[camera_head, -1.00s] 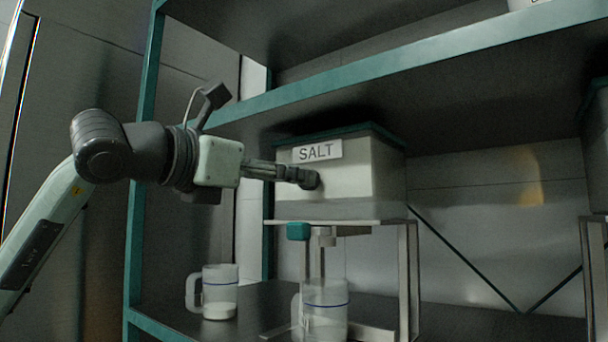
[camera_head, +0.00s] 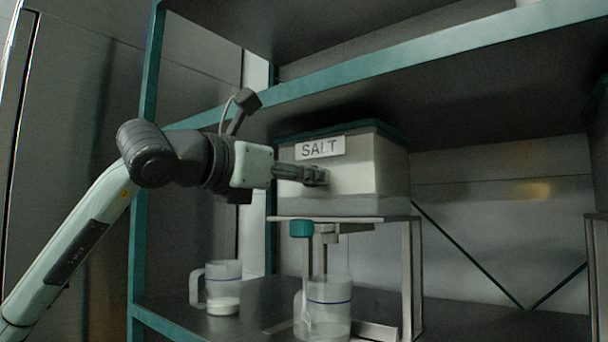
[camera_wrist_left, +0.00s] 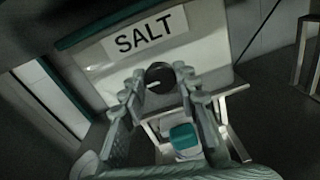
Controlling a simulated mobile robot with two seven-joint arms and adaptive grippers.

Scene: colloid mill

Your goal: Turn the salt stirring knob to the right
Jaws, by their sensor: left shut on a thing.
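The salt container (camera_head: 362,185) is a pale box with a dark green lid and a "SALT" label, on a stand on the shelf. My left gripper (camera_head: 318,177) reaches its front from the left, just under the label. In the left wrist view, the dark round stirring knob (camera_wrist_left: 160,74) is on the box front below the label. My left gripper (camera_wrist_left: 160,88) has a finger on either side of it and is shut on it. In the head view the fingers mostly hide the knob. My right gripper is not in view.
A teal part (camera_head: 301,229) sits under the box; it also shows in the left wrist view (camera_wrist_left: 184,138). A clear jug (camera_head: 328,308) stands below the outlet. Another jug (camera_head: 222,288) with white contents stands to its left. A teal shelf beam (camera_head: 400,62) runs above.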

